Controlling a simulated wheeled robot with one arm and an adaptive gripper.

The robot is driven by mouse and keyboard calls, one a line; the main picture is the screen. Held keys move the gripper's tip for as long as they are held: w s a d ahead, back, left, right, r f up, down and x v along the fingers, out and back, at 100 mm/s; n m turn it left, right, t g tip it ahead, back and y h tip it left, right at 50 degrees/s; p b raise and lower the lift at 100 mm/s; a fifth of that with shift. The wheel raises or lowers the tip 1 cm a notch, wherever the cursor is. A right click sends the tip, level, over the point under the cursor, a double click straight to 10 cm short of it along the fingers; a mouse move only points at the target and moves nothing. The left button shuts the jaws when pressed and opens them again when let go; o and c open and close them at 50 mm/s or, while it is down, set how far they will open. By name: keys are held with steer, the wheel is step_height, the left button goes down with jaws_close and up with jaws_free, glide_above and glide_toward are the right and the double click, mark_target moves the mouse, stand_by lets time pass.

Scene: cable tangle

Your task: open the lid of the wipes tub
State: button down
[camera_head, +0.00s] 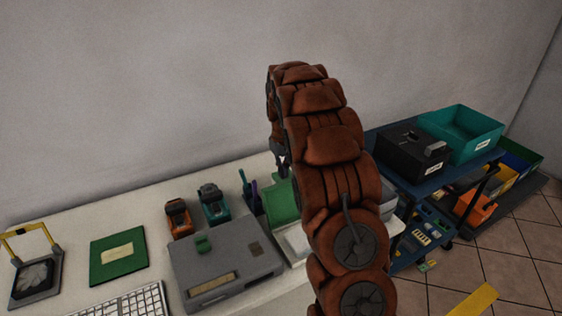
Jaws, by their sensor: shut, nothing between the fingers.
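What looks like the wipes tub is a white box (293,243) right of the middle of the bench, partly hidden behind my arm. A green panel (281,201) stands raised at its back edge and looks like its lid, tilted up and open. My arm rises in front of both and hides their right side. My gripper (284,170) shows only as a small dark part at the left edge of the arm, above the green panel. It is shut and empty. Whether it touches the panel cannot be told.
Left of the tub are a grey case (226,262), orange (178,217) and teal (213,203) tools, a pen holder (250,192), a green book (118,256) and a keyboard (130,301). A blue cart (437,180) with black and teal bins stands right.

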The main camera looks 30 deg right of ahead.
steer(key=shift+s+a+r+p, duration=0.1)
steer(key=shift+s+r+p, duration=0.1)
steer(key=shift+s, duration=0.35)
steer(key=shift+s+r+p, duration=0.1)
steer(key=shift+s+r, duration=0.05)
steer(key=shift+s, duration=0.4)
steer(key=shift+s+r+b, duration=0.1)
steer(key=shift+b, duration=0.3)
steer(key=s+t+b, duration=0.1)
steer(key=s+r+t+b, duration=0.1)
steer(key=b, duration=0.1)
steer(key=shift+s+a+r+b, duration=0.1)
steer(key=shift+s+r+b, duration=0.1)
steer(key=shift+b, duration=0.3)
steer(key=shift+t, duration=0.3)
steer(key=w, duration=0.4)
steer(key=shift+w, duration=0.15)
steer(key=b+v, duration=0.2)
steer(key=v, duration=0.7)
steer(key=shift+r, duration=0.25)
